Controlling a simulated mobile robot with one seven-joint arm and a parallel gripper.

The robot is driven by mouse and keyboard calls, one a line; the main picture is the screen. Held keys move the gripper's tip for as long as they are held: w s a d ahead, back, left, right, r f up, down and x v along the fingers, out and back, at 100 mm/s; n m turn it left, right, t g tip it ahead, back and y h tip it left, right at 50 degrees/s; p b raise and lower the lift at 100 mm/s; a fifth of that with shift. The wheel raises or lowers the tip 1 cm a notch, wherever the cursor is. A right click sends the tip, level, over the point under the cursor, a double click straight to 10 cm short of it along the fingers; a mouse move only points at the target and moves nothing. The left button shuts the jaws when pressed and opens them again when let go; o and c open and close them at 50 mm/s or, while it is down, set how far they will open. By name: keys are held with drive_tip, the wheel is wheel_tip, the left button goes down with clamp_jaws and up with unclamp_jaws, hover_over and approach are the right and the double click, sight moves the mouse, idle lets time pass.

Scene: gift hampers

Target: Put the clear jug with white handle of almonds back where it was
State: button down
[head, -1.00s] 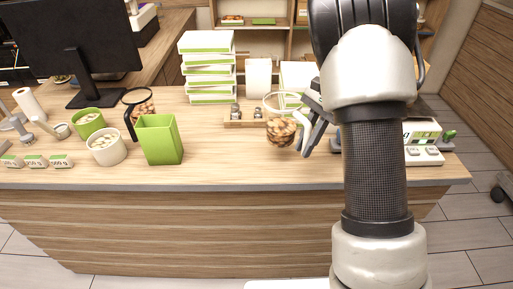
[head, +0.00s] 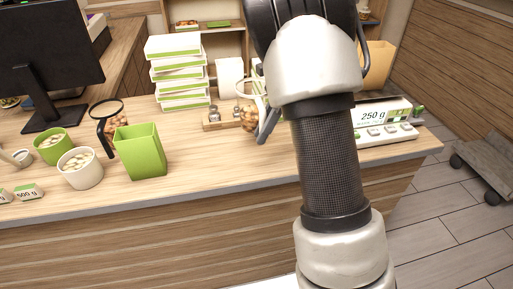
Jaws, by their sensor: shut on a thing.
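The clear jug with white handle (head: 248,119) holds brown almonds and is in the middle of the head view, left of my forearm. Its round rim shows above the almonds. My gripper (head: 266,124) is shut on the jug at its handle side, and my arm hides much of the gripper. The jug appears upright, in front of the small wooden stand with metal weights. I cannot tell whether its base touches the counter.
A scale (head: 383,124) reading 250 g stands at right. On the counter (head: 215,165) are a green box (head: 141,152), a black-handled jug (head: 108,128), a white tub (head: 80,168), a green tub (head: 52,147) and stacked boxes (head: 178,73). Bare counter lies right of the green box.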

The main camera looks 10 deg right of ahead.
drive_tip(key=shift+f, duration=3.65)
drive_tip(key=c, duration=1.7)
unclamp_jaws()
drive_tip(key=shift+f, duration=0.1)
